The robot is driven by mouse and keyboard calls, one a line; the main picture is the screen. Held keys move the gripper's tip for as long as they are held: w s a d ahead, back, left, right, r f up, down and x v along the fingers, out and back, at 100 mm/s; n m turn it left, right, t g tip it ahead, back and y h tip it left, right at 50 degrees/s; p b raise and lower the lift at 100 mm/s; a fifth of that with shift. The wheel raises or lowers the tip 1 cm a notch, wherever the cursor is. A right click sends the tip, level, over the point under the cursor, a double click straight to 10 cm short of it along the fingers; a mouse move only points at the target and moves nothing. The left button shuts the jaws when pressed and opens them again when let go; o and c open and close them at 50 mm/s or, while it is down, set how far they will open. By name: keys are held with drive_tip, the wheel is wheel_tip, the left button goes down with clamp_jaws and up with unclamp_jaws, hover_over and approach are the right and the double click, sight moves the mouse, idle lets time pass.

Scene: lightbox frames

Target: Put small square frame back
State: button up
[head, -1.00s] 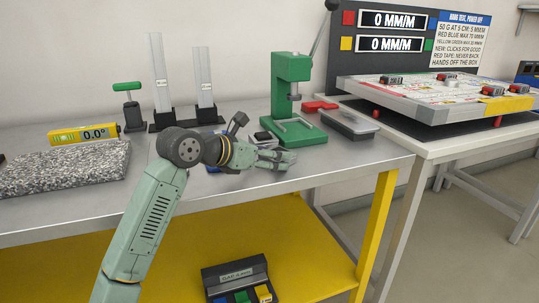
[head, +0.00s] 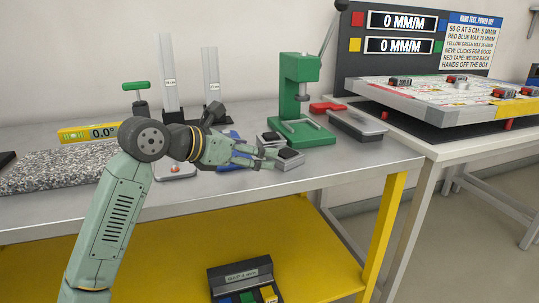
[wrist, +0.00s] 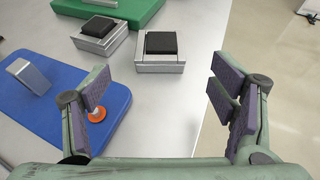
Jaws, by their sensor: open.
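Two square metal frames with black tops stand near the green press. The nearer frame (head: 289,160) sits by the table's front edge and shows in the wrist view (wrist: 160,67). The farther frame (head: 269,138) is beside the press base, also in the wrist view (wrist: 95,43). I cannot tell which is the small square frame. My gripper (wrist: 158,90) is open and empty, its fingers spread; in the head view (head: 266,158) it points at the nearer frame. In the wrist view that frame lies beyond the fingertips, roughly centred between them.
The green press (head: 302,95) stands behind the frames. A blue mat (wrist: 50,122) with an upright metal piece (wrist: 29,76) and an orange knob (wrist: 97,114) lies left of my gripper. A lidded tray (head: 357,125) is right of the press. The table edge is close on the right.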

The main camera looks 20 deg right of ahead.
drive_tip(key=shift+v, duration=2)
drive_tip(key=shift+s+r, duration=0.1)
